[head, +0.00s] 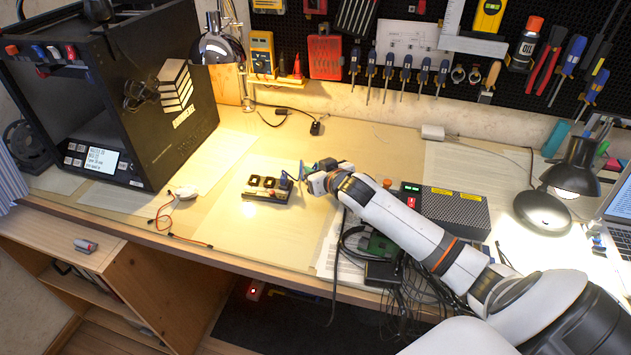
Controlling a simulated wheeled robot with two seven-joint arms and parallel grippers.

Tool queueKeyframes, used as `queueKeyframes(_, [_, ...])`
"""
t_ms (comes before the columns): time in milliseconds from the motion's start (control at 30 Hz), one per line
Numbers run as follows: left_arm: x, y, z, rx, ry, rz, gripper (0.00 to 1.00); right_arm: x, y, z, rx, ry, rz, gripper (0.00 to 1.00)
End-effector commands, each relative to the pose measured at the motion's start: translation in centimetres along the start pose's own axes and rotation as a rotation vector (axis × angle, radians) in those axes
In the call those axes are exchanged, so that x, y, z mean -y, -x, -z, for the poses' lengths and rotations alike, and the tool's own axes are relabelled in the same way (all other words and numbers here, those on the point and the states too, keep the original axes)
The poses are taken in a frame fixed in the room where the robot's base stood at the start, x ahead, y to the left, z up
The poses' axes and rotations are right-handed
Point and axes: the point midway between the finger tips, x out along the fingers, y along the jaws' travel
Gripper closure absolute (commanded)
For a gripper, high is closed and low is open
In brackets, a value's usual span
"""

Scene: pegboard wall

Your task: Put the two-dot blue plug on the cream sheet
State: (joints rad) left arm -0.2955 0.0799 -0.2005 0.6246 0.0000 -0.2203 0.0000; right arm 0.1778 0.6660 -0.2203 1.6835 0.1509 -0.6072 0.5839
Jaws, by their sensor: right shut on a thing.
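My right gripper (306,176) reaches in from the right, low over the bench, just right of a small grey block (268,197). It is shut on a small blue piece, apparently a blue plug (302,169). The block has two dark round openings with yellowish rims. Another blue piece (284,181) shows at the block's right end; I cannot tell whether it touches the gripper. Dots are too small to read on either piece. The cream sheet (262,238) lies flat on the bench, under and in front of the block. My left gripper is out of view.
A black printer-like machine (150,120) stands at the left. A dark grey power box (455,212), loose cables and a green circuit board (378,243) lie near my right arm. A desk lamp (572,175) stands at the right. The sheet's front part is clear.

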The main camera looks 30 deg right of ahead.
Motion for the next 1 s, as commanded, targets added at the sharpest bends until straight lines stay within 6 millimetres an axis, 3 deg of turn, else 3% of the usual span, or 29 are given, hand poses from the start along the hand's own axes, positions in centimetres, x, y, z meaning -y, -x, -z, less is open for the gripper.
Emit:
queueKeyframes(233, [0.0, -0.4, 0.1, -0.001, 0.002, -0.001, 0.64, -0.1, -1.2, 3.1, -0.003, -0.002, -0.001, 1.0])
queueKeyframes(600, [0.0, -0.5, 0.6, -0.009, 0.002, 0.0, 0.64, -0.1, -1.4, 3.5, -0.002, -0.001, -0.001, 1.0])
queueKeyframes(633, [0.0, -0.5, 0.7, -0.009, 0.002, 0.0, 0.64, -0.1, -1.4, 3.5, -0.001, 0.0, -0.001, 0.74])
queueKeyframes(733, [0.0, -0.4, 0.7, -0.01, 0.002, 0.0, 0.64, -0.1, -1.4, 3.4, -0.001, 0.0, -0.001, 0.58])
queueKeyframes(1000, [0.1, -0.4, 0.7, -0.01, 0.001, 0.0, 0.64, -0.1, -1.4, 3.4, -0.001, 0.0, -0.001, 0.57])
